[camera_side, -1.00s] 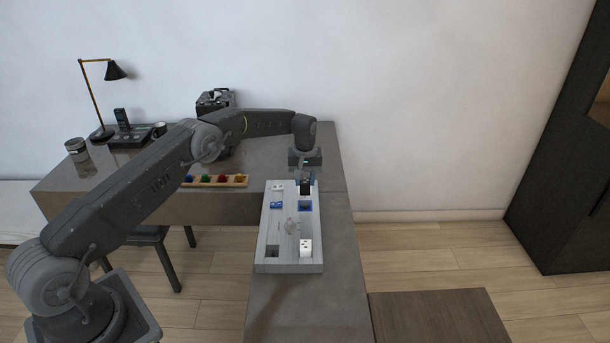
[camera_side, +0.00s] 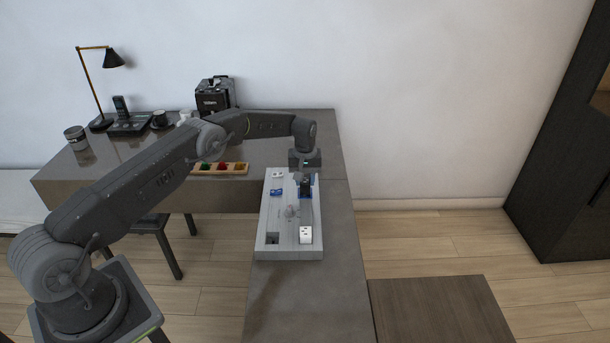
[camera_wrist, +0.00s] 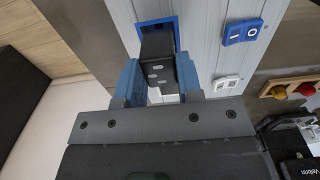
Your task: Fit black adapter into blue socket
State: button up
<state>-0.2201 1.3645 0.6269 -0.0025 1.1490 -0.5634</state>
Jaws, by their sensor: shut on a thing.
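The black adapter (camera_wrist: 160,70) is between the blue fingertips of my gripper (camera_wrist: 158,82) in the wrist view. It also shows in the side view (camera_side: 305,188), below my gripper (camera_side: 306,174). The blue socket (camera_wrist: 177,30) is a blue-rimmed opening in the pale board. The adapter's far end overlaps the socket's opening in the wrist view and hides part of it. In the side view the adapter covers most of the socket. I cannot tell whether its end is inside the opening or just above it.
The pale board (camera_side: 268,222) also carries a blue rocker switch (camera_side: 276,192), a small white switch (camera_side: 278,174), a white socket block (camera_side: 305,235) and a dark square opening (camera_side: 272,239). A wooden tray of coloured pieces (camera_side: 225,169) lies to the left. A black machine (camera_side: 214,94) stands behind.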

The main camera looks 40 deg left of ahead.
aim_at(305, 180)
jog(key=shift+f, duration=1.2)
jog(key=o, duration=1)
jog(key=shift+f, duration=0.1)
notch_tip(305, 180, up, 14)
jog(key=shift+f, duration=0.1)
